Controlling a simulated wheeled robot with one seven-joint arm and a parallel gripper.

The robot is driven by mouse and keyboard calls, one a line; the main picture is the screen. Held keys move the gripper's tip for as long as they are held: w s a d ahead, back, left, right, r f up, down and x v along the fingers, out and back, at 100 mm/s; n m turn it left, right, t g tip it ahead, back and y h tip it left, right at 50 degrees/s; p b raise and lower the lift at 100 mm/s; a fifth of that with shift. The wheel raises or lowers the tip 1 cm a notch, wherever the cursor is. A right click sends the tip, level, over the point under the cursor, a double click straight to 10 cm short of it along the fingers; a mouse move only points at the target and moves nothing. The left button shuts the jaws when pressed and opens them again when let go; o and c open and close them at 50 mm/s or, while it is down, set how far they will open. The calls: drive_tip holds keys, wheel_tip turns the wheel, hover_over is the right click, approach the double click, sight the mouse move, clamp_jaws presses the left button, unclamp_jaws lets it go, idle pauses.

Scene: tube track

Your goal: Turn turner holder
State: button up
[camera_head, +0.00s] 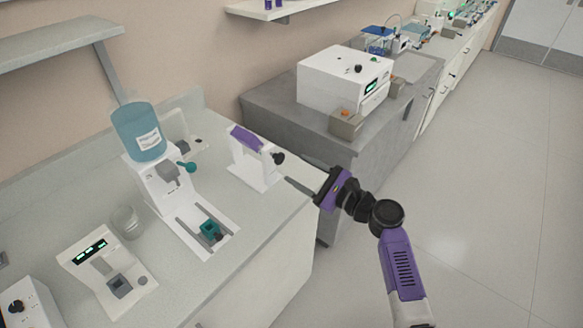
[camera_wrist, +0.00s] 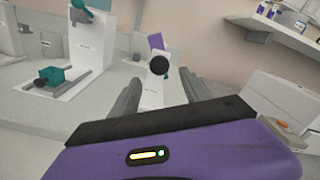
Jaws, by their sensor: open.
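A white stand (camera_head: 251,168) with a purple tilted part (camera_head: 246,139) on top and a round black knob (camera_head: 278,158) on its right side stands near the counter's right edge; it looks like the turner holder. In the wrist view the black knob (camera_wrist: 159,65) shows just beyond and between my fingertips, with the purple part (camera_wrist: 155,41) behind it. My gripper (camera_head: 289,181) is open and empty, close to the knob on its right and slightly lower in the head view. I see no contact with the knob.
Left of the stand is a white dispenser with a blue bottle (camera_head: 138,131) and a rail carrying a teal block (camera_head: 210,230). A beaker (camera_head: 127,222) and scale-like device (camera_head: 97,262) stand further left. A white machine (camera_head: 335,80) sits on the grey bench behind. Open floor lies right.

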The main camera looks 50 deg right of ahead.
sight(281, 160)
drive_tip(key=shift+s, duration=0.25)
drive_tip(key=s+d+f+m+h+b, duration=0.1)
drive_tip(key=s+d+f+b, duration=0.1)
drive_tip(key=d+b, duration=0.1)
drive_tip(key=shift+w+a+r+m+y, duration=0.15)
drive_tip(key=shift+w+a+r+m, duration=0.4)
drive_tip(key=shift+w, duration=0.85)
drive_tip(key=shift+w+a+r+m+y, duration=0.2)
drive_tip(key=shift+w+a+m, duration=0.4)
drive_tip(key=shift+w+m, duration=0.6)
drive_tip(key=shift+w+a+r+m+y, duration=0.15)
drive_tip(key=shift+w+a+r+m, duration=0.4)
drive_tip(key=shift+w, duration=1)
drive_tip(key=shift+f, duration=0.15)
drive_tip(key=shift+b, duration=0.3)
clamp_jaws()
